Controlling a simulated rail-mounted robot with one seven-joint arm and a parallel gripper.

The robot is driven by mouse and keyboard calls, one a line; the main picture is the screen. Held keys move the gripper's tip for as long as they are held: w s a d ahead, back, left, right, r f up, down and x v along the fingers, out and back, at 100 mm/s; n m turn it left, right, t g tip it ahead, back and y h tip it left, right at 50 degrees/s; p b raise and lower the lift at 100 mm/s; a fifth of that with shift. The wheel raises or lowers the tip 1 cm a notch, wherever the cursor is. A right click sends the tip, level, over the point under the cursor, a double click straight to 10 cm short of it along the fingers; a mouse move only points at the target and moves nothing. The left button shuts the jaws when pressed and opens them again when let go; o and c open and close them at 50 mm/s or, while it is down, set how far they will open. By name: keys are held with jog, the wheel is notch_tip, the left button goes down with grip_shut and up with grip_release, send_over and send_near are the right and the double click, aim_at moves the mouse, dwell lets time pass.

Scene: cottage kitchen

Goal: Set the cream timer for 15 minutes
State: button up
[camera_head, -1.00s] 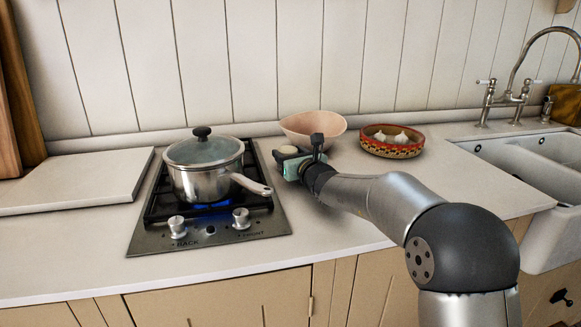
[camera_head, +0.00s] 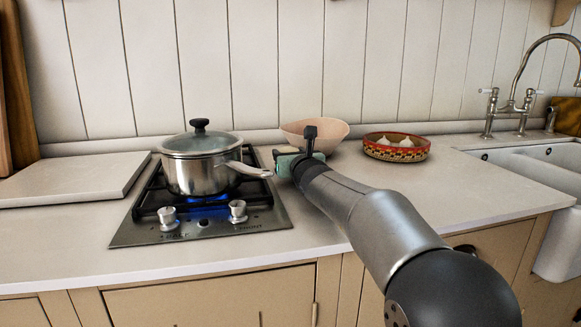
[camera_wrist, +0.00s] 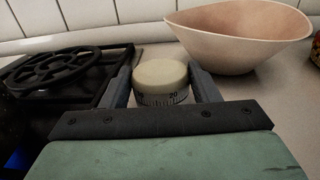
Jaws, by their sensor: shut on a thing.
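The number 20 shows on the side facing the wrist camera; other marks are too small to read. My gripper (camera_wrist: 163,88) has one finger on each side of the timer and is shut on it. In the head view my gripper (camera_head: 290,158) is on the counter right of the stove, in front of the pink bowl. The timer is almost wholly hidden there.
A lidded steel pot (camera_head: 200,170) stands on the lit gas stove (camera_head: 150,236), its handle pointing toward my gripper. The pink bowl (camera_head: 316,131) is close behind. A patterned dish (camera_head: 396,151) with garlic is to the right, then the sink (camera_head: 520,165). The front counter is clear.

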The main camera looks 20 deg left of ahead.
jog(key=shift+m+t+h+b, duration=0.55)
jog(key=shift+h+b, duration=0.25)
jog(key=shift+b, duration=2.5)
jog(key=o, duration=1)
jog(key=shift+s, duration=0.1)
